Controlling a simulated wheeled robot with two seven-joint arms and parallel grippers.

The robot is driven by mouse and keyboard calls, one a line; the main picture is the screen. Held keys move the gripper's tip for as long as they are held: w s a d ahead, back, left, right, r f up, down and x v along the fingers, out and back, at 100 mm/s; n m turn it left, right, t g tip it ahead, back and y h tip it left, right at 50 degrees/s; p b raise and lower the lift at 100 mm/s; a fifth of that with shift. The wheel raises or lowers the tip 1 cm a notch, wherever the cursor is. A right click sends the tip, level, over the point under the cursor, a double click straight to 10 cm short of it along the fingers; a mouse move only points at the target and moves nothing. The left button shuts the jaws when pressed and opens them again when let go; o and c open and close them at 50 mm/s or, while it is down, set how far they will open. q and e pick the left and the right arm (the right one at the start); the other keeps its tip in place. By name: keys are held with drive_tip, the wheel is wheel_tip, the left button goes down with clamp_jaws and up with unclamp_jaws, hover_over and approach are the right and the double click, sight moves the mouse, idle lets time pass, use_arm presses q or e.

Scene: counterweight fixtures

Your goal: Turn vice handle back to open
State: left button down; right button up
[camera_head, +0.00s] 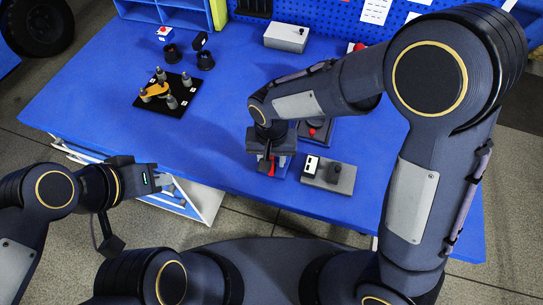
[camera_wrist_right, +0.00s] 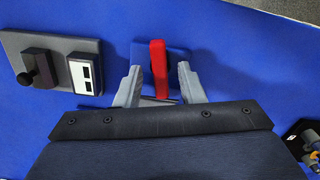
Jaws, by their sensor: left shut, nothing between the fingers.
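The red vice handle (camera_wrist_right: 159,72) stands out in the right wrist view over a blue base (camera_wrist_right: 178,58). Its red part also shows in the head view (camera_head: 265,167) below my right gripper (camera_head: 270,158). In the wrist view the right gripper's (camera_wrist_right: 159,82) two grey fingers are apart, one on each side of the handle, with a gap visible on both sides. The rest of the vice is mostly hidden by my wrist. My left gripper (camera_head: 163,182) is shut and empty, off the table's front left edge.
A grey block with a white panel and black knob (camera_head: 328,176) sits close right of the vice. A black plate with grey posts and a yellow part (camera_head: 165,93) lies left. A grey box (camera_head: 286,37) stands at the back. The blue table (camera_head: 100,90) is clear at front left.

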clamp_jaws()
drive_tip(key=shift+n, duration=0.4)
drive_tip(key=n+b, duration=0.1)
drive_tip(key=n, duration=1.1)
drive_tip(key=shift+n, duration=0.4)
idle(0.4)
drive_tip(key=shift+o, duration=0.5)
unclamp_jaws()
